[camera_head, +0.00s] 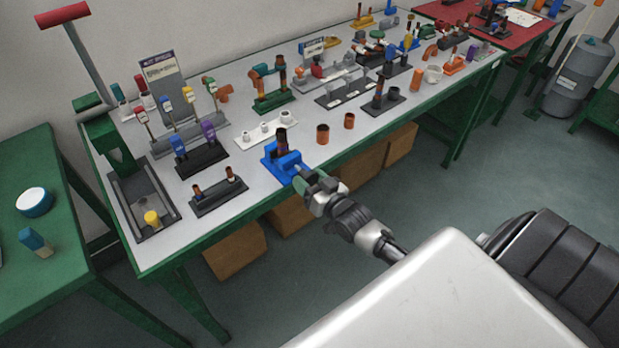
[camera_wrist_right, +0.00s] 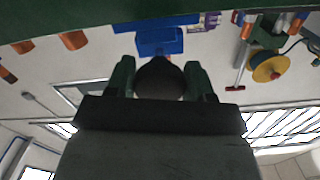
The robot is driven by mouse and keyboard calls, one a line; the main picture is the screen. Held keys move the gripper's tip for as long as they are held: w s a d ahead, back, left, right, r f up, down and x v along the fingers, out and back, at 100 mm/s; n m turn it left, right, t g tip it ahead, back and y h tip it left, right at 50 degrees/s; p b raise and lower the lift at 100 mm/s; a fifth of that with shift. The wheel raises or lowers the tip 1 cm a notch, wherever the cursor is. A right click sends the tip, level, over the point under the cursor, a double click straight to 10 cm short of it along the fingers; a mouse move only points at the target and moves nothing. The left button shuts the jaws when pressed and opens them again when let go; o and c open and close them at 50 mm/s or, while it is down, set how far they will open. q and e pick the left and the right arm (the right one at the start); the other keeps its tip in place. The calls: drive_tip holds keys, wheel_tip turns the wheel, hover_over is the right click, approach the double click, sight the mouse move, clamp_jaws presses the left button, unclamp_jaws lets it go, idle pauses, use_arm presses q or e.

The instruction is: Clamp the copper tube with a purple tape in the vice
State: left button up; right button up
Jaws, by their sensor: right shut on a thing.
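The blue vice (camera_head: 287,166) stands at the front edge of the workbench. A short copper tube (camera_head: 282,141) with a dark upper part stands upright at its jaws. Its tape colour is too small to tell, and I cannot tell how tightly the jaws hold it. My right gripper (camera_head: 301,184) is at the front of the vice, shut on what looks like its handle, mostly hidden by the fingers. In the right wrist view the green fingers (camera_wrist_right: 160,80) are either side of a dark rounded part, with the blue vice (camera_wrist_right: 158,42) just beyond. My left gripper is not in view.
A dark rack (camera_head: 218,197) with two short tubes stands left of the vice. A white stand (camera_head: 265,131) is behind it. Two copper rings (camera_head: 323,134) (camera_head: 349,120) stand to the right. Several cardboard boxes (camera_head: 235,251) are under the bench.

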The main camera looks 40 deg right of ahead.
drive_tip(key=shift+f+m, duration=0.15)
drive_tip(key=shift+m, duration=0.25)
drive_tip(key=o, duration=0.9)
drive_tip(key=shift+s, duration=0.1)
drive_tip(key=s, duration=1)
drive_tip(key=shift+s+d+b, duration=0.35)
drive_tip(key=shift+d, duration=0.05)
